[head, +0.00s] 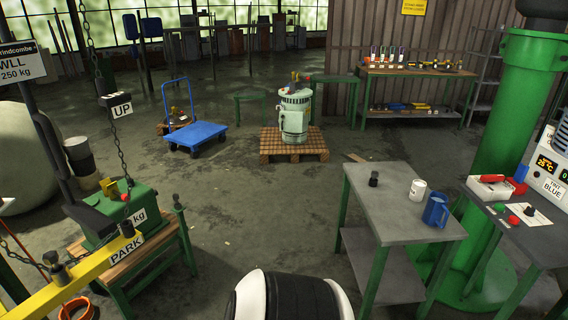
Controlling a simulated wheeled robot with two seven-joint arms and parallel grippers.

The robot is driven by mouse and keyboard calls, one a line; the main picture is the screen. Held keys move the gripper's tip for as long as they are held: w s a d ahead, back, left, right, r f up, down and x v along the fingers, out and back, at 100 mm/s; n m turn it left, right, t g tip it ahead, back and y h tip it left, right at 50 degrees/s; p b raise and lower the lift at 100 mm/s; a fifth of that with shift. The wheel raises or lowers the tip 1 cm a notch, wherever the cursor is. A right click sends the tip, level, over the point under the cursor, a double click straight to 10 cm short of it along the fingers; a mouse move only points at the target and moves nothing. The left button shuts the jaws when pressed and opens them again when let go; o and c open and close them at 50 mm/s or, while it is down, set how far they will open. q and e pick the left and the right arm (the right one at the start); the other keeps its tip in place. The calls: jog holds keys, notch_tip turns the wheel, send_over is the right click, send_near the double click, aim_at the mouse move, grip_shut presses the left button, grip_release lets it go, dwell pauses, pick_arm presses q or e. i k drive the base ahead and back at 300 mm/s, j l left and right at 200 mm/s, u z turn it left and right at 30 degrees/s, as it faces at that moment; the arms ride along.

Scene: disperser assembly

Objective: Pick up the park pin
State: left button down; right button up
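A yellow beam (85,272) crosses the lower left, with a white PARK label (126,250) on its side. Another dark knob (58,273) stands farther down the beam. A small black knobbed piece (374,179) stands alone on the grey table (396,203). I cannot tell for certain which of these is the park pin. Neither of my grippers shows in the head view.
A green box (120,208) with a hanging chain sits on a wooden-topped stand behind the beam. A white mug (417,190) and blue jug (436,210) stand on the grey table. A green column (505,115) rises at the right. Open floor lies between.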

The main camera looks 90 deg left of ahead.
aim_at(51, 257)
jog(key=u, duration=2.35)
jog(key=j+u, duration=0.1)
jog(key=u, duration=0.4)
jog(key=i+u, duration=0.1)
jog(key=u, duration=0.4)
jog(key=j+u, duration=0.1)
jog(key=u, duration=0.4)
jog(key=i+u, duration=0.15)
jog(key=u, duration=0.35)
